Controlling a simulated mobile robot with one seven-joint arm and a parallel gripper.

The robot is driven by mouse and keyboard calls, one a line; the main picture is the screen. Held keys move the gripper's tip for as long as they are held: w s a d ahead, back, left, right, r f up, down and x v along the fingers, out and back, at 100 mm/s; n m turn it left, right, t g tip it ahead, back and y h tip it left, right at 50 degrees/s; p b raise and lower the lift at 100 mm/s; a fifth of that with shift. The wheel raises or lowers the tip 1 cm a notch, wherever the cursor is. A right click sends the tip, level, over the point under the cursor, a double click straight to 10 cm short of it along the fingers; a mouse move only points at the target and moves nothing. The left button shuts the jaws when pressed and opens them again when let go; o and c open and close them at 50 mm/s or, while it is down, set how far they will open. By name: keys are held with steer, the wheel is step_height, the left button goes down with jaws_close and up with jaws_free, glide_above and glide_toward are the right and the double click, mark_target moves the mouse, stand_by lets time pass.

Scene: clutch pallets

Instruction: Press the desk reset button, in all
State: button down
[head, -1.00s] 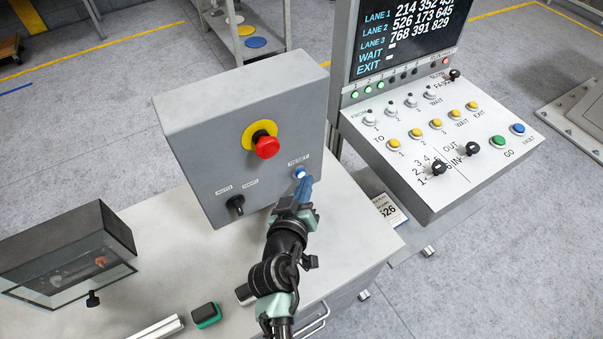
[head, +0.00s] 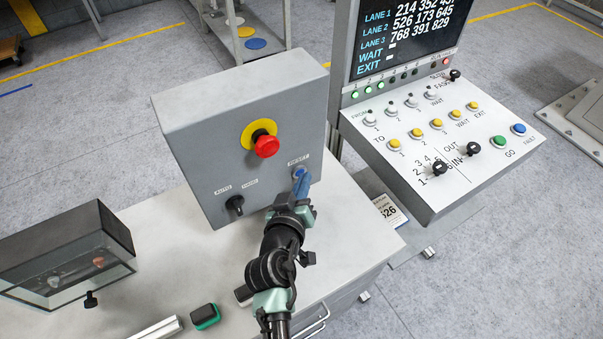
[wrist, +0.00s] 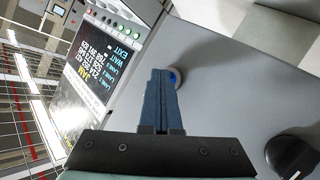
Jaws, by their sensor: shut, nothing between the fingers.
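The reset button (head: 300,171) is on the right of the grey control box's front face, below a small RESET label (head: 298,160). The tips also show in the wrist view (wrist: 162,74). They are at or very close to the button; I cannot tell whether they touch it. The grey control box (head: 205,130) stands upright on the desk.
A red emergency stop (head: 266,146) on a yellow disc and a black selector knob (head: 235,205) share the box face. A sloped console (head: 410,165) stands to the right. A dark clear-fronted case (head: 70,255) and a green-edged block (head: 205,316) are at left.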

steer(key=shift+r, duration=0.1)
steer(key=shift+s+d+p, duration=0.35)
steer(key=shift+s+d, duration=0.05)
steer(key=shift+s, duration=0.35)
steer(key=shift+s+d+p, duration=0.25)
steer(key=shift+s+d, duration=0.15)
steer(key=shift+s, duration=0.35)
steer(key=shift+s+d+p, duration=0.3)
steer(key=shift+s+d, duration=0.15)
steer(key=shift+s, duration=0.25)
steer(key=shift+s+d+p, duration=0.25)
steer(key=shift+s+d, duration=0.15)
steer(key=shift+s, duration=0.35)
